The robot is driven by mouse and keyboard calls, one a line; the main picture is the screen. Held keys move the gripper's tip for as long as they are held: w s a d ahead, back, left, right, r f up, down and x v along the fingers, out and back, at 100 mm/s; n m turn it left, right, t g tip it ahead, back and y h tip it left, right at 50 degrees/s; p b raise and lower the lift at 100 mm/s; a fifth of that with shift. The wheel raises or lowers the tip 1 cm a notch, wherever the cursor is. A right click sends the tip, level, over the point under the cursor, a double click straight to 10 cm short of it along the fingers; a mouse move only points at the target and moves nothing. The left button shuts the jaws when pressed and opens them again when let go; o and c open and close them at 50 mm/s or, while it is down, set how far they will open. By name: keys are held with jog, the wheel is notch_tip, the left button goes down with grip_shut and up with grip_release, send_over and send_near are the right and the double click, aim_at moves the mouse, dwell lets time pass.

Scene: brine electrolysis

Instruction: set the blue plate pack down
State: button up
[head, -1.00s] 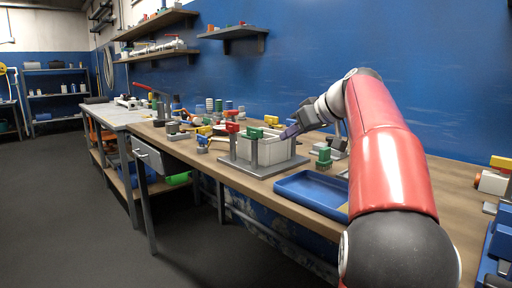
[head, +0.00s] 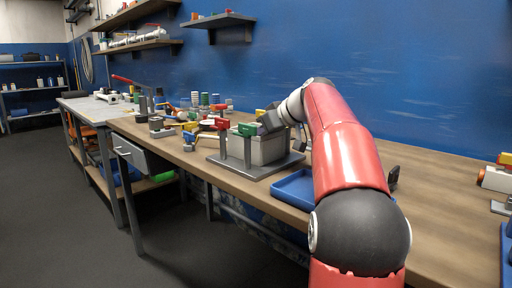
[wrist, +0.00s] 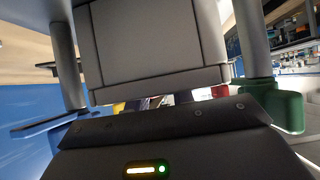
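The pale grey tank (head: 258,148) stands on a dark grey base plate (head: 238,168) on the workbench, with posts around it. Green (head: 247,130) and red (head: 222,125) clamps sit by its posts. My gripper (head: 272,123) is at the tank's top rim, at its right side, pointing down and left. Its fingertips are hidden. I cannot pick out the blue plate pack in either view now. In the wrist view, the gripper's dark body fills the bottom, a grey panel (wrist: 157,45) lies beyond it, and a green clamp (wrist: 272,107) is at right.
A blue tray (head: 288,196) lies right of the tank, partly behind my arm. Small parts and coloured valves crowd the bench left of the tank. The bench (head: 440,200) right of my arm is largely clear. The blue wall stands behind.

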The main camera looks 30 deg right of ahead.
jog(key=shift+w+a+f, duration=0.1)
jog(key=shift+w+f, duration=0.1)
jog(key=shift+w, duration=0.1)
jog(key=shift+c, duration=0.4)
grip_shut()
jog(key=shift+r, duration=0.1)
